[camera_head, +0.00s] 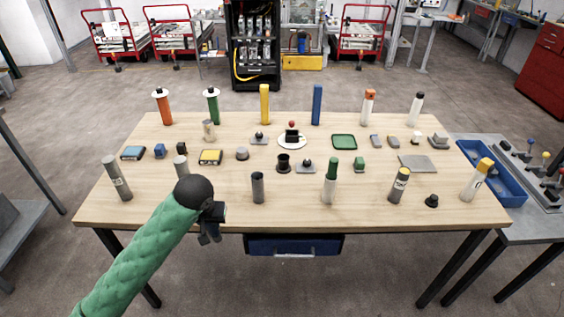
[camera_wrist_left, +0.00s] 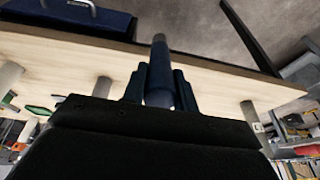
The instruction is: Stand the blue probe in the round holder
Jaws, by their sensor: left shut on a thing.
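My left gripper (camera_head: 213,222) is at the table's front edge, left of the middle, and its fingers are dark. In the left wrist view the two fingers (camera_wrist_left: 160,88) are shut on a dark blue cylinder, which I take for the blue probe (camera_wrist_left: 159,62). It sticks out past the fingertips. In the head view only a small blue patch of it shows beside the gripper, and its tilt is unclear. The round holder looks to be the black flanged cup (camera_head: 283,163) near the middle of the table, back and right of the gripper. My right gripper is not in view.
A dark grey cylinder (camera_head: 258,187) stands between the gripper and the cup. A grey joystick-like piece (camera_head: 306,166) sits right of the cup. A tall blue cylinder (camera_head: 317,104) stands at the back among other upright cylinders.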

